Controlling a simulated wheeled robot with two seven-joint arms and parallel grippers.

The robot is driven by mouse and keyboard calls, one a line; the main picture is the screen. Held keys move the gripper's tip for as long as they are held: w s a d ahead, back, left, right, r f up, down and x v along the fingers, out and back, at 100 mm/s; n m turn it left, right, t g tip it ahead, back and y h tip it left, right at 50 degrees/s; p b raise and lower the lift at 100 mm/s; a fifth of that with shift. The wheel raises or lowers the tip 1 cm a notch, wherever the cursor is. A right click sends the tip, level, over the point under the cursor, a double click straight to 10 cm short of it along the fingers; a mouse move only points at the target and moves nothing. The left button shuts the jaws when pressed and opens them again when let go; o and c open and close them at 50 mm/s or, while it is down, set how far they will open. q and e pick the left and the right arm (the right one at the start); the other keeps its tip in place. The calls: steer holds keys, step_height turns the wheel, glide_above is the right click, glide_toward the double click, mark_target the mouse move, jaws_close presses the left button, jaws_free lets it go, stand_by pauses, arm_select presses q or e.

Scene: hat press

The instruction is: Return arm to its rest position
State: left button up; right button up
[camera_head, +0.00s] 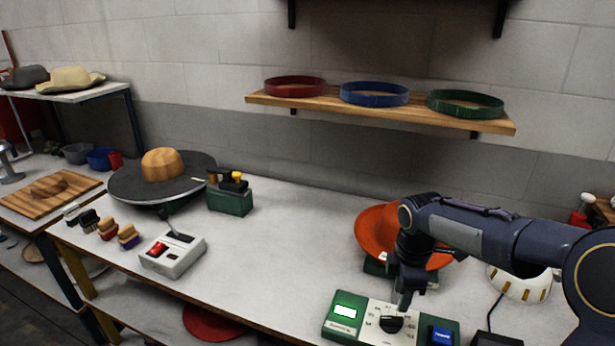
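My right arm (480,232) comes in from the right edge and reaches over the table. Its gripper (404,300) points down just above the dial knob (391,324) of a green and white control box (341,328). The fingers are seen nearly edge-on, so I cannot tell if they are open or shut, or if they touch the knob. An orange-red hat (375,232) sits behind the arm, partly hidden by it. My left gripper is not in view.
The control box has a lit green display and a blue button (441,336). A white and orange domed object (521,285) lies under the forearm. A wooden shelf (400,107) with red, blue and green bands hangs behind. The table's middle (275,245) is clear.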

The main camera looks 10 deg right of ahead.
steer(key=s+a+r+m+t+y, duration=0.1)
steer(key=s+a+m, duration=0.3)
steer(key=s+m, duration=0.4)
steer(key=s+a+r+m+t+y, duration=0.2)
steer(key=s+a+m+t, duration=0.2)
steer(key=s+m, duration=0.4)
steer(key=s, duration=0.5)
steer(key=shift+s+a+r+m+t+y, duration=0.2)
steer(key=shift+s+m+t+y, duration=0.1)
steer(key=shift+y, duration=0.1)
